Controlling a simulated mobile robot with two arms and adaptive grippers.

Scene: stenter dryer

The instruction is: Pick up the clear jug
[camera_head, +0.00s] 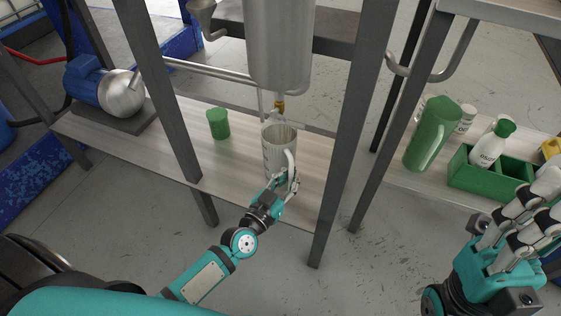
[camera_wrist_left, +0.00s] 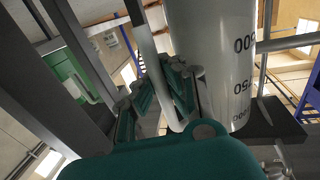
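The clear jug (camera_head: 276,148), pale with graduation marks, stands upright on the wooden shelf under the steel vessel's outlet. Its handle (camera_head: 290,162) faces my left gripper (camera_head: 284,182). The fingers are at the lower handle, one to each side of it; I cannot tell whether they grip it. In the left wrist view, the jug wall (camera_wrist_left: 212,50) shows large black numbers, and the handle (camera_wrist_left: 146,45) runs down to the teal fingers (camera_wrist_left: 155,95). My right gripper (camera_head: 540,212) is at the right edge, apparently open and empty, away from the jug.
A green cup (camera_head: 218,124) stands left of the jug. A steel vessel (camera_head: 280,45) hangs above it. Dark frame posts (camera_head: 342,130) flank the shelf. On the right shelf are a green jug (camera_head: 432,134), a green crate (camera_head: 470,178) and a white bottle (camera_head: 491,146). A motor (camera_head: 102,86) sits left.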

